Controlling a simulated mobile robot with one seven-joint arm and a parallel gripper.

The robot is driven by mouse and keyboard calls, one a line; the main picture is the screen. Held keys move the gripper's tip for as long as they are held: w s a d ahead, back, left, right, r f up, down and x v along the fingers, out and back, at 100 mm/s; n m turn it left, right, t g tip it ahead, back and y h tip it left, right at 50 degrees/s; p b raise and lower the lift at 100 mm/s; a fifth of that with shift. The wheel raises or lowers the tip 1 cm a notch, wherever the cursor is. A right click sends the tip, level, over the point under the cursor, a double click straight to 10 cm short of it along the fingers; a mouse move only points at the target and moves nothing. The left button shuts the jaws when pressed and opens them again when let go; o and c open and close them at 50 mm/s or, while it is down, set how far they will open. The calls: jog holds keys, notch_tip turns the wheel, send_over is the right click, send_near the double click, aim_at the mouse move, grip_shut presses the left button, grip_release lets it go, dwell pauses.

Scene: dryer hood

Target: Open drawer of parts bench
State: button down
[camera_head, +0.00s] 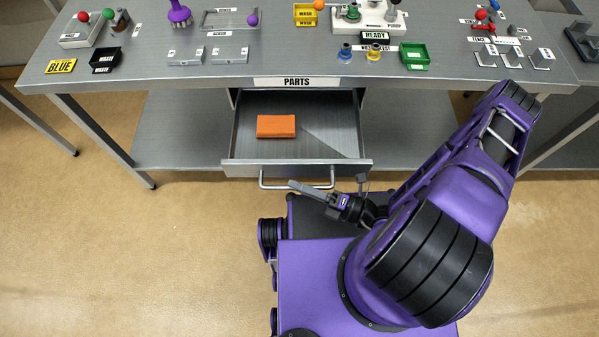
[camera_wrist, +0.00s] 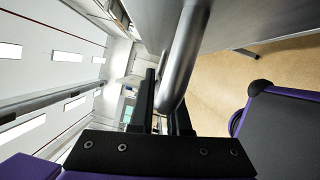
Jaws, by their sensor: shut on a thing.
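The parts bench (camera_head: 215,75) has a grey top and a PARTS label above its drawer. The drawer (camera_head: 335,130) is pulled well out, with an orange block (camera_head: 276,126) lying inside. The drawer's bar handle (camera_head: 285,187) runs along its front. My gripper (camera_head: 300,187) reaches the handle from the right, at its front. In the wrist view the handle bar (camera_wrist: 184,60) passes between the two fingers of my gripper (camera_wrist: 165,110), which are closed about it.
The bench top holds small trays, including a green one (camera_head: 414,55) and a black one (camera_head: 106,60), and several small fixtures. A lower shelf (camera_head: 180,130) lies beneath. The tan floor is open at the left.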

jog(key=shift+s, duration=0.35)
jog(key=c, duration=0.9)
grip_release()
jog(key=b+v, duration=0.1)
jog(key=v, duration=1.6)
jog(key=shift+s+d, duration=0.1)
jog(key=shift+d, duration=0.15)
